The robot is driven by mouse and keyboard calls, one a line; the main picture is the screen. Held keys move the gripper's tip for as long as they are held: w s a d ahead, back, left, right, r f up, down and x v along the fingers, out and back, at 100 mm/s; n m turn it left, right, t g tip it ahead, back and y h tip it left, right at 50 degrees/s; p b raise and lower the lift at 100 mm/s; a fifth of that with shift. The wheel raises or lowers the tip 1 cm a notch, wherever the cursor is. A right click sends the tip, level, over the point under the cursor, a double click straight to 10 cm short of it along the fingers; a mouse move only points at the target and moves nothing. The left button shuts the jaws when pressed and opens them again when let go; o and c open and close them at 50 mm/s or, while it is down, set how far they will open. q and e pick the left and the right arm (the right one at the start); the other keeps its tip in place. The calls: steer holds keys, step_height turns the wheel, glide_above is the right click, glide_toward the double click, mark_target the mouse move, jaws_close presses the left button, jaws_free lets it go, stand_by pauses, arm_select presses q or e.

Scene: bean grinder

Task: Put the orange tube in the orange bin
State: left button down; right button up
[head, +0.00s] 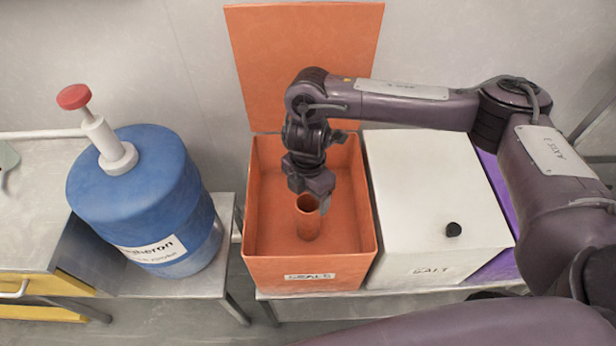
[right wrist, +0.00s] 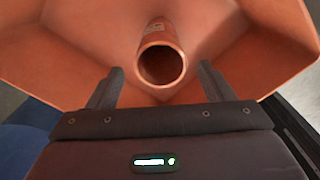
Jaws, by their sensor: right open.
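The orange tube (head: 308,218) is inside the open orange bin (head: 300,270), which has a white label on its front. The tube looks upright or nearly so; whether it touches the floor of the bin is hard to tell. My right gripper (head: 310,192) reaches down into the bin from above, just over the tube. In the right wrist view the gripper's two fingers (right wrist: 160,88) are spread wide, with the round opening of the tube (right wrist: 162,65) between and beyond them, not clasped. My left gripper is not in view.
The bin's orange lid (head: 300,60) stands open behind it. A closed white bin (head: 430,190) with a black knob stands right of it, and a purple surface shows beyond. A blue drum (head: 140,200) with a red-topped pump stands left, beside a metal table (head: 30,190).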

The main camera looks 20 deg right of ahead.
step_height(320, 180, up, 5)
steer(key=shift+p, duration=0.35)
stand_by(0.4)
